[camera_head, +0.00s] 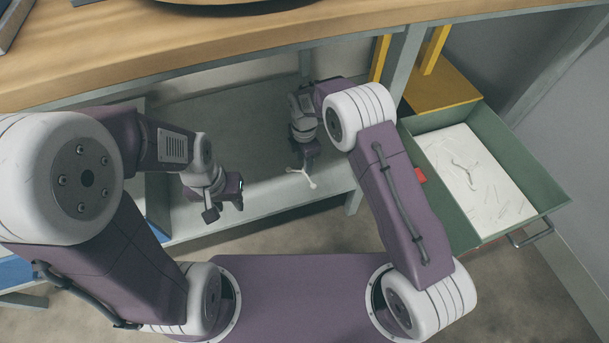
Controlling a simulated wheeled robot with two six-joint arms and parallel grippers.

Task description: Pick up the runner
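A small white branched runner (302,177) shows at the pale front edge of the lower shelf under the bench. My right gripper (307,164) points down right at the runner, its fingertips overlapping it in the picture. I cannot tell whether the fingers are closed on it or just above it. My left gripper (225,210) is left of the runner, well apart from it, with its fingers spread and nothing visible between them.
An open green drawer (549,196) at the right holds several thin white pieces on a pale bottom. The wooden bench top (150,60) overhangs the shelf (235,110). A grey bench leg (400,62) stands beside my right arm.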

